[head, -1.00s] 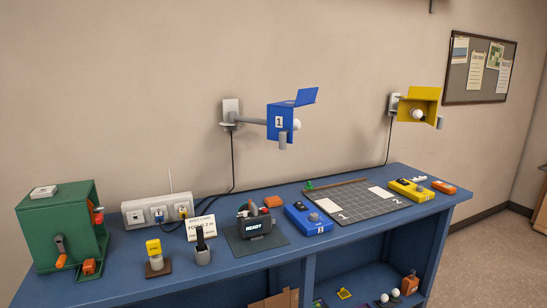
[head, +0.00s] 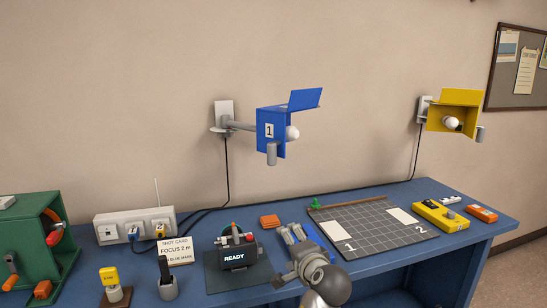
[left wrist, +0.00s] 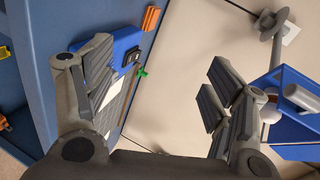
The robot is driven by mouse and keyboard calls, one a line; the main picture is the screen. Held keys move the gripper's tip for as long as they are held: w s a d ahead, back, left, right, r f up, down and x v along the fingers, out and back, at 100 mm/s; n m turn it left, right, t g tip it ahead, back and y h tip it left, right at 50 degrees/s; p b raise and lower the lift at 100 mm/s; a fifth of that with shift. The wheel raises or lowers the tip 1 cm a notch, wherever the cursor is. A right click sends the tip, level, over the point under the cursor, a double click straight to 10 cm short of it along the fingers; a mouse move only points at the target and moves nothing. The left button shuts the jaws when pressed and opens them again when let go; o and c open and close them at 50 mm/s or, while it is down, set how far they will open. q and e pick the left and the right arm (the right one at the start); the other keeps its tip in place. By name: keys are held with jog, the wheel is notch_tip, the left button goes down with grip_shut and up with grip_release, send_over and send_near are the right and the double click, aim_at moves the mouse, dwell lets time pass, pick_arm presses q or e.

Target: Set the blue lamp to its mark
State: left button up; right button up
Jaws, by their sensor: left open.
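The blue lamp (head: 270,133), labelled 1, hangs on a grey arm from a wall plate, above the middle of the bench. It has a raised blue flap, a white bulb and a grey handle below. It also shows at the right of the left wrist view (left wrist: 287,125). My left gripper (head: 292,234) is below and slightly right of the lamp, apart from it. In the left wrist view its fingers are spread and empty. I cannot make out a mark for the lamp.
A yellow lamp (head: 456,112) hangs at the right. My gripper partly hides a blue box. The air around the blue lamp is clear.

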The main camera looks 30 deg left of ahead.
pick_arm(q)
notch_tip(320, 180, up, 12)
jog(key=w+y, duration=0.2)
jog(key=y, duration=0.3)
send_near(273, 156)
jog(key=p+x, duration=0.2)
jog(key=x, duration=0.6)
jog(key=shift+w+a+r, duration=0.15)
jog(key=shift+w+a, duration=0.1)
jog(key=shift+w, duration=0.05)
jog(key=shift+w+a, duration=0.3)
jog(key=shift+a, duration=0.2)
pick_arm(e)
jog(key=shift+w+d+r, duration=0.15)
jog(key=shift+w+r, duration=0.7)
jog(key=shift+r, duration=0.3)
pick_arm(q)
jog(key=c, duration=1.4)
pick_arm(e)
jog(key=shift+w+a, duration=0.1)
jog(key=shift+a, duration=0.15)
pick_arm(q)
jog(key=shift+s+p, duration=0.1)
jog(key=shift+p, duration=0.2)
pick_arm(e)
jog(key=shift+r, duration=0.15)
